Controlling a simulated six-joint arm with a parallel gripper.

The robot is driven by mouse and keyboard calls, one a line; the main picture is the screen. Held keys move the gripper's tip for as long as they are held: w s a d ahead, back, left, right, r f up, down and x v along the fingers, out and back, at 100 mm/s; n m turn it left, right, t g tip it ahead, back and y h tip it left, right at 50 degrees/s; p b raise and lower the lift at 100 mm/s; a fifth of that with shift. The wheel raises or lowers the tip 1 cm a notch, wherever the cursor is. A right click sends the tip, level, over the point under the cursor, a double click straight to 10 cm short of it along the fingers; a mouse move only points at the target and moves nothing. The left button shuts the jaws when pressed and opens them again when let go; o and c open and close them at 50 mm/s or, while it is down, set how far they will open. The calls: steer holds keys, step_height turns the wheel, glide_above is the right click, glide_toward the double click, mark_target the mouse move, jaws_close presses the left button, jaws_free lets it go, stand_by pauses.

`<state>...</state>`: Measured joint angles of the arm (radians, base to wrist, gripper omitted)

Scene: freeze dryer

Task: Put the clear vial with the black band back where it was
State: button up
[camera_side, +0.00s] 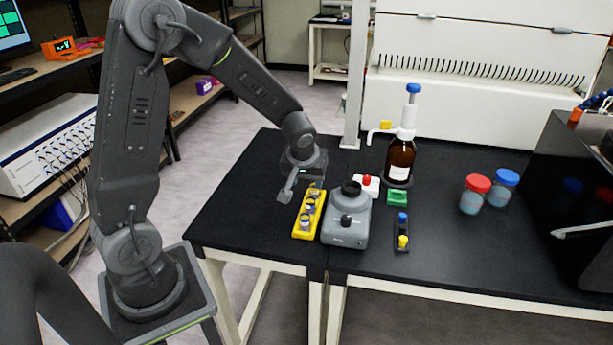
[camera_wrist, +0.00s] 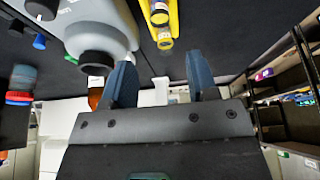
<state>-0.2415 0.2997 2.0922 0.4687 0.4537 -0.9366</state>
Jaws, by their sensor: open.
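A yellow rack (camera_side: 297,232) stands on the black bench to the left of a grey mixer (camera_side: 346,229). Several small vials (camera_side: 309,206) stand in a row in the rack. They are too small for me to tell which one is the clear vial with the black band. My gripper (camera_side: 298,193) is over the rack's far end, its fingers spread. In the wrist view my gripper (camera_wrist: 162,68) is open, with nothing between its fingers. The rack (camera_wrist: 173,18) and two vials (camera_wrist: 160,17) show there beyond the fingertips; the rest of the row is cut off.
Right of the rack are the mixer, a green block (camera_side: 397,197), a small dark rack with blue and yellow caps (camera_side: 402,238), and a brown bottle (camera_side: 400,160). Red- and blue-lidded jars (camera_side: 475,196) stand farther right. The bench left of the yellow rack is clear.

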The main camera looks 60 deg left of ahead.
steer(key=s+d+r+m+t+h, duration=0.1)
steer(key=s+d+r+m, duration=0.3)
steer(key=s+d+r, duration=0.2)
steer(key=s+d+r+m+t+h, duration=0.1)
steer(key=s+d+r+m, duration=0.4)
steer(key=s+r, duration=0.5)
steer(key=s+d+h, duration=0.1)
steer(key=s+d, duration=0.1)
steer(key=shift+s+d+r, duration=0.2)
steer(key=shift+s+d, duration=0.1)
steer(key=shift+s, duration=0.1)
steer(key=shift+w, duration=0.1)
stand_by(0.7)
